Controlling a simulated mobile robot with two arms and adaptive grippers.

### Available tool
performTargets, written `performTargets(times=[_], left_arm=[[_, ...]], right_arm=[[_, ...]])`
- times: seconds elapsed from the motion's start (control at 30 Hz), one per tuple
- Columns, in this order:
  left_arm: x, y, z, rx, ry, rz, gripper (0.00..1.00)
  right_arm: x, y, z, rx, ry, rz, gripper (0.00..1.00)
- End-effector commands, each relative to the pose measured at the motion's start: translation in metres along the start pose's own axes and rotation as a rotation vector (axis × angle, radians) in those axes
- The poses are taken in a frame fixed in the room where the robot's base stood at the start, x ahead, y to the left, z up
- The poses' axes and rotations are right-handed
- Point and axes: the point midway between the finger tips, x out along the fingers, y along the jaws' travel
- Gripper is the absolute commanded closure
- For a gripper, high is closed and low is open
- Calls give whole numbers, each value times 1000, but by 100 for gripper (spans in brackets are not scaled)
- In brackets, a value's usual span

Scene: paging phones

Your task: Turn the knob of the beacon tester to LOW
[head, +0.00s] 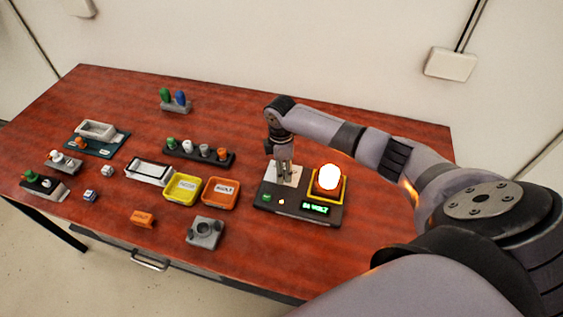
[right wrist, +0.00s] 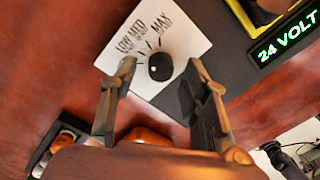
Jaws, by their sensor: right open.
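The beacon tester (head: 322,220) has a dark base near the table's right side, with a brightly glowing lamp (head: 328,178) in a yellow frame and a green-lit display. Its white dial plate shows LOW, MED and MAX in the right wrist view (right wrist: 183,40). The round black knob (right wrist: 160,66) sits on this plate; I cannot tell its exact setting. My right gripper (head: 284,174) points down over the plate. In the right wrist view its open fingers stand apart on either side of the knob, not visibly touching it. My left gripper is not in view.
Left of the tester stand an orange tray (head: 207,203), a yellow tray (head: 168,194) and a grey block (head: 205,231). A dark rack with several coloured pieces (head: 199,156) is behind the trays. The red tabletop (head: 240,120) is clear behind the tester.

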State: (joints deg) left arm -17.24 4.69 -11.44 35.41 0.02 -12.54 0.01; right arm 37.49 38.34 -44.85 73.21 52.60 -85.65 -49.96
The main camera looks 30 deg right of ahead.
Motion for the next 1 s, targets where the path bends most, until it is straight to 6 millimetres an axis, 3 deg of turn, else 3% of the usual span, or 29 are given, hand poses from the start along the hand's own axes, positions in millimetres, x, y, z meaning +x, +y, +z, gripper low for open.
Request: performTargets(times=[0.3,0.5,0.7,1.0], left_arm=[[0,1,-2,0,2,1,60],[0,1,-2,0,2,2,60],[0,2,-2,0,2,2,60],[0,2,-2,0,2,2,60]], right_arm=[[-66,2,0,-1,1,6,58],[-98,1,0,0,1,3,58],[-112,1,1,1,-1,2,58],[-112,0,1,1,-1,2,58]])
